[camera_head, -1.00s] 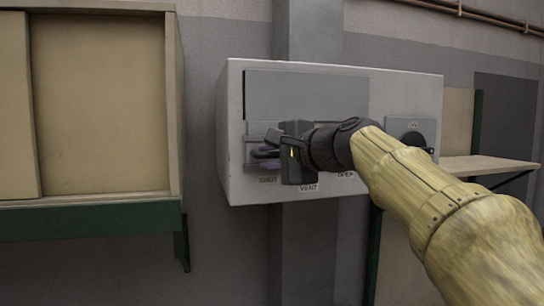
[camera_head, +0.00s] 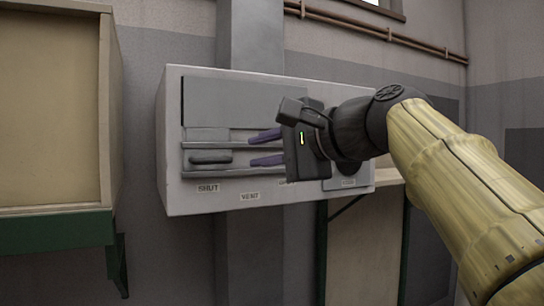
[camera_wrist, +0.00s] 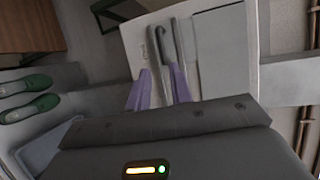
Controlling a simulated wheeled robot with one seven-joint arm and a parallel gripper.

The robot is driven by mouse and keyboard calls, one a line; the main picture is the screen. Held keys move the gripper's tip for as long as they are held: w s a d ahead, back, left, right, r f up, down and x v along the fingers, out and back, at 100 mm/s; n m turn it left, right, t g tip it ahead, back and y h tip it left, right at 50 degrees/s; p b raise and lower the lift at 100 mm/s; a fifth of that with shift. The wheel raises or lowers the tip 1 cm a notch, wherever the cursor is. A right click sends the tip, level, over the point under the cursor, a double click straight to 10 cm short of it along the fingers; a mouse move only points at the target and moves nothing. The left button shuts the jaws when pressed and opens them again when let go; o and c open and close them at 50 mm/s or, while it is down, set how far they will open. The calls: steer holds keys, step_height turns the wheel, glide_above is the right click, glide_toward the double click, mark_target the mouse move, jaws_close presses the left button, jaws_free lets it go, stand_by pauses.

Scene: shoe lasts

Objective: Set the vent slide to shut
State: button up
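The vent slide's dark grey handle (camera_head: 210,158) sits at the left end of its track on the pale box (camera_head: 230,205), above the SHUT label (camera_head: 208,188). The VENT label (camera_head: 250,196) is lower right of it; the third label is mostly hidden by my gripper. My gripper (camera_head: 266,149) is to the right of the handle, apart from it. Its two purple fingers point left, spread apart with nothing between them. In the wrist view the fingers (camera_wrist: 161,88) are also apart, with dark bars of the slide area beyond them.
A beige cabinet (camera_head: 50,110) on a green frame stands at the left. A pipe (camera_head: 390,35) runs along the upper wall. Green shoe lasts (camera_wrist: 28,100) show at the left of the wrist view. A switch plate at the box's right is mostly behind my arm.

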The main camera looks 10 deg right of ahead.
steer(key=v, duration=0.3)
steer(key=shift+s, duration=0.1)
steer(key=w+d+f+n+g+h, duration=0.1)
steer(key=w+d+f+g+h, duration=0.2)
steer(key=f, duration=1.3)
steer(key=w+f+n+g+h, duration=0.1)
steer(key=w+f+g+h, duration=0.3)
steer(key=f, duration=1.2)
steer(key=s+f+n+g+h, duration=0.1)
steer(key=s+f+n, duration=0.3)
steer(key=f, duration=0.9)
steer(key=s+f+n+g+h, duration=0.1)
steer(key=s+f+n, duration=0.4)
steer(key=s+f, duration=0.5)
step_height(320, 180, down, 4)
steer(key=shift+d+r+g+h, duration=0.1)
steer(key=shift+d+g+h, duration=0.3)
steer(key=shift+d, duration=0.05)
steer(key=shift+o, duration=0.2)
steer(key=shift+s, duration=0.15)
